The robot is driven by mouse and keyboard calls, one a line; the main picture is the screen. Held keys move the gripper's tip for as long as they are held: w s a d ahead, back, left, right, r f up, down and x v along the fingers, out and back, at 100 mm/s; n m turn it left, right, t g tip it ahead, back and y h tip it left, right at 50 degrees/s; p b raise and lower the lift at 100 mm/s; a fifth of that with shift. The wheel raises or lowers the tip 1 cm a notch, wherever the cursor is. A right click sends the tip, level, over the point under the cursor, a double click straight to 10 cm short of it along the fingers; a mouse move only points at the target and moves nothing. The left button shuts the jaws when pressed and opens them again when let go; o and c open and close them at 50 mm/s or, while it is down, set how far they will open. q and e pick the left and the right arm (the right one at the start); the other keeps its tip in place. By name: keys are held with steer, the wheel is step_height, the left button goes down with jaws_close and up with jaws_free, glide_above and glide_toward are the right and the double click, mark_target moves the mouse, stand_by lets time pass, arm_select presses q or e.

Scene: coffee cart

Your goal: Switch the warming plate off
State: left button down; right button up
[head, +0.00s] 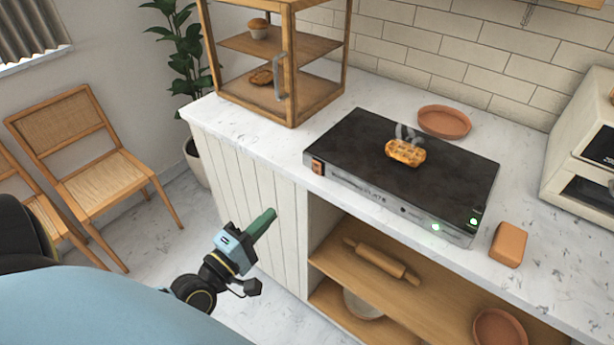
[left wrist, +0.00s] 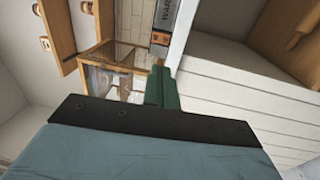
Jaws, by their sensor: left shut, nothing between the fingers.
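The warming plate (head: 375,190) lies on the white counter in the head view, with a steaming waffle-like pastry (head: 405,152) on its black top. A brown switch (head: 318,166) sits at the left end of its front face. Two green lights (head: 436,227) glow near the right end. My left gripper (head: 270,216) is shut and empty, in front of the white cabinet panel, below and left of the plate, touching nothing visible. In the left wrist view its green fingers (left wrist: 162,88) are together, with the brown switch (left wrist: 159,46) beyond their tips. My right gripper is not in view.
A wooden display case (head: 275,60) with baked goods stands left of the plate. A terracotta dish (head: 444,121) is behind it, and an orange-brown block (head: 508,244) is right of it. An open shelf with a rolling pin (head: 381,260) is below. Chairs (head: 85,150) stand at left.

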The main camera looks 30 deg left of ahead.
mark_target(315, 166)
arm_select(q)
steer(key=shift+r, duration=0.4)
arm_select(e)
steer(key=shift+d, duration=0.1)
arm_select(q)
steer(key=w, duration=0.4)
steer(key=w+r, duration=0.1)
steer(key=w, duration=0.3)
steer(key=w+d, duration=0.1)
steer(key=w, duration=0.3)
steer(key=shift+w+r+p, duration=0.25)
steer(key=shift+w+p, duration=0.1)
steer(key=shift+w, duration=0.5)
steer(key=shift+w+d, duration=0.1)
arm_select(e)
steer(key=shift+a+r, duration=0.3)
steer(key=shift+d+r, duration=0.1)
